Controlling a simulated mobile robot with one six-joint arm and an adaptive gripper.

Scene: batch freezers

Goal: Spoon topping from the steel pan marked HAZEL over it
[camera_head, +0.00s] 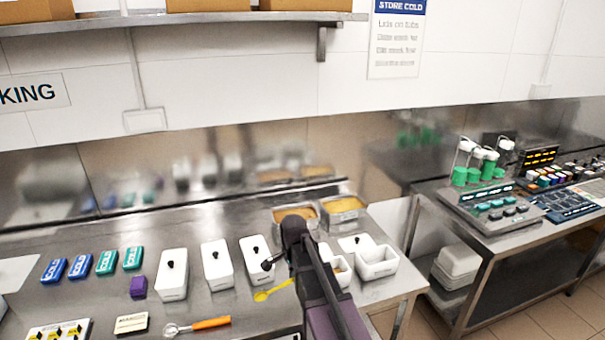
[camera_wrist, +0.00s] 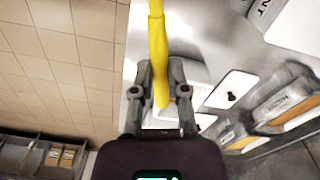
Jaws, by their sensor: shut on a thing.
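My gripper (camera_wrist: 161,76) is shut on a yellow spoon (camera_wrist: 157,38), whose handle runs between the fingers in the wrist view. In the head view the spoon (camera_head: 268,293) shows left of my arm, over the steel counter; my fingers are hidden there. Two steel pans with orange-brown topping stand at the back: a left pan (camera_head: 281,219) partly behind my arm and a right pan (camera_head: 346,219). The wrist view shows the pans at right, one with a label (camera_wrist: 272,103) that may start with H; I cannot read it surely.
Open white tubs (camera_head: 378,267) stand right of my arm. Lidded white tubs (camera_head: 173,279), blue and green boxes (camera_head: 106,262), a purple block (camera_head: 138,286) and an orange-handled scoop (camera_head: 210,323) are at left. A second steel table (camera_head: 480,250) with machines is beyond a gap.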

